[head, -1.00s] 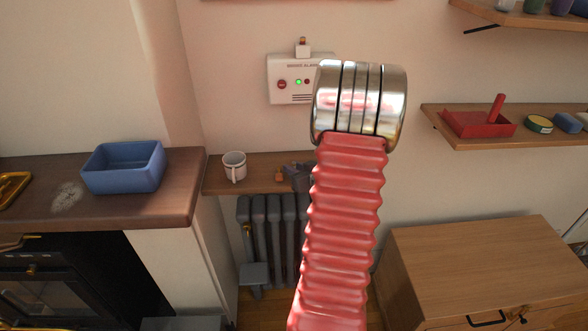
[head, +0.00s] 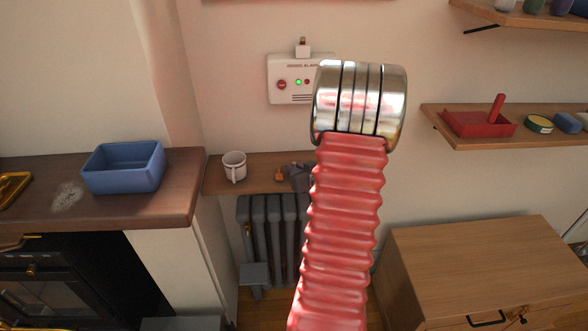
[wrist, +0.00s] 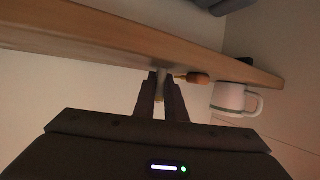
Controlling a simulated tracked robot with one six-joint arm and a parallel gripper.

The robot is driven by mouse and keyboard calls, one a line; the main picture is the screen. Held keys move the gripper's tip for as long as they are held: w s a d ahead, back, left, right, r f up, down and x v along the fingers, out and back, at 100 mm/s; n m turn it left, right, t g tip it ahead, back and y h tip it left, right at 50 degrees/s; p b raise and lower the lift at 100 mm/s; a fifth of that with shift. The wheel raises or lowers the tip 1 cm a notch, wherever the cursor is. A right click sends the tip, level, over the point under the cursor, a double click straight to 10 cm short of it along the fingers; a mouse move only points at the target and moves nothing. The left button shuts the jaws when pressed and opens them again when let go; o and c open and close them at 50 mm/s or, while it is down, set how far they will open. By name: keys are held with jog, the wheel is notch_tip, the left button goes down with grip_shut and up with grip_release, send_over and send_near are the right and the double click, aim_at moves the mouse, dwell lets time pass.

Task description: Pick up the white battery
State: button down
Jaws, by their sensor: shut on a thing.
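The white battery (wrist: 161,76) is a small pale piece between my fingertips in the wrist view, mostly covered by the fingers. My gripper (wrist: 161,88) is shut on it, at the wooden ledge (wrist: 110,39), which appears upside down in this view. In the head view my gripper (head: 299,177) is a dark shape over the ledge (head: 250,187) above the radiator, partly hidden behind my red arm. The battery cannot be made out there.
A small orange-brown item (wrist: 197,77) lies close beside my fingers, with a white mug (wrist: 235,98) beyond it. A grey radiator (head: 268,235) stands under the ledge. A blue bin (head: 124,180) stands on the counter at left. A white alarm box (head: 290,83) hangs above.

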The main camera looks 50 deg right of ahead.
aim_at(294, 162)
notch_tip(294, 162, up, 10)
dwell(0.7)
jog(key=shift+a, duration=0.1)
dwell(0.4)
